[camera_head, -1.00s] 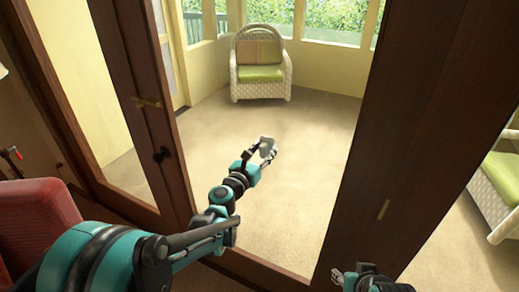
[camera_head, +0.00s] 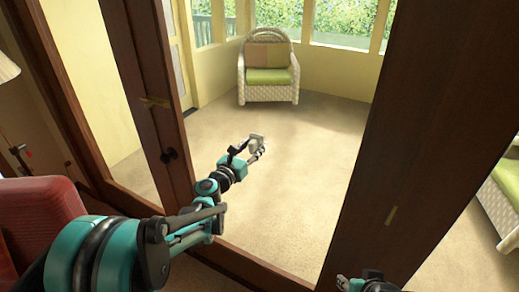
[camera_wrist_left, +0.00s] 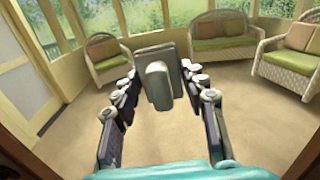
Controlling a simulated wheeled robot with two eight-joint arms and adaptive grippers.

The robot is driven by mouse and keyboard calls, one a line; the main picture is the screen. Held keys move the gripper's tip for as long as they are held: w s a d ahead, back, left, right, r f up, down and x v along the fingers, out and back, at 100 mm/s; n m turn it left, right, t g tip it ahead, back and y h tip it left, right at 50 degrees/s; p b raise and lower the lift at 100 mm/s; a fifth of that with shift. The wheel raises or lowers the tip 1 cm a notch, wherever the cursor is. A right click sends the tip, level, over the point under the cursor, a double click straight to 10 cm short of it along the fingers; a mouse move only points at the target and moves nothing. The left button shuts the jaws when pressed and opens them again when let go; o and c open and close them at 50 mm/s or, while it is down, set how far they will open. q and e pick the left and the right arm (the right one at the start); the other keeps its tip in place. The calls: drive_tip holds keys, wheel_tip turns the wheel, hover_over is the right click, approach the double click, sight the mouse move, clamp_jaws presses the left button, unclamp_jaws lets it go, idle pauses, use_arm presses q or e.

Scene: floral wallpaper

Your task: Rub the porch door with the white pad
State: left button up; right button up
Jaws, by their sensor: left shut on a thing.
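The porch door is dark brown wood, with a left stile (camera_head: 150,125) that bears a brass latch and a dark knob (camera_head: 168,155). A wide dark upright (camera_head: 410,130) stands on the right. My left gripper (camera_head: 255,149) is between these uprights in the head view, shut on the white pad (camera_head: 256,141). The pad looks pale grey and blocky in the left wrist view (camera_wrist_left: 157,82), held between the fingers. I cannot tell whether it touches glass. My right gripper (camera_head: 345,284) is at the bottom edge, partly cut off, and its jaws are unclear.
Beyond the door, a white wicker chair (camera_head: 268,72) with a green cushion stands on the beige floor. Another wicker seat (camera_head: 500,195) is at the right. A red chair (camera_head: 40,215) and a lamp (camera_head: 6,70) are at the left, on the near side.

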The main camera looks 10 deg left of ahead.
sight(239, 135)
use_arm(q)
drive_tip(key=shift+w+a, duration=0.45)
drive_tip(key=shift+a, duration=0.75)
drive_tip(key=shift+w+a, duration=0.45)
drive_tip(key=shift+a, duration=0.7)
drive_tip(key=shift+w+a, duration=0.45)
drive_tip(key=shift+a, duration=0.75)
drive_tip(key=shift+v, duration=2.95)
drive_tip(key=v, duration=0.3)
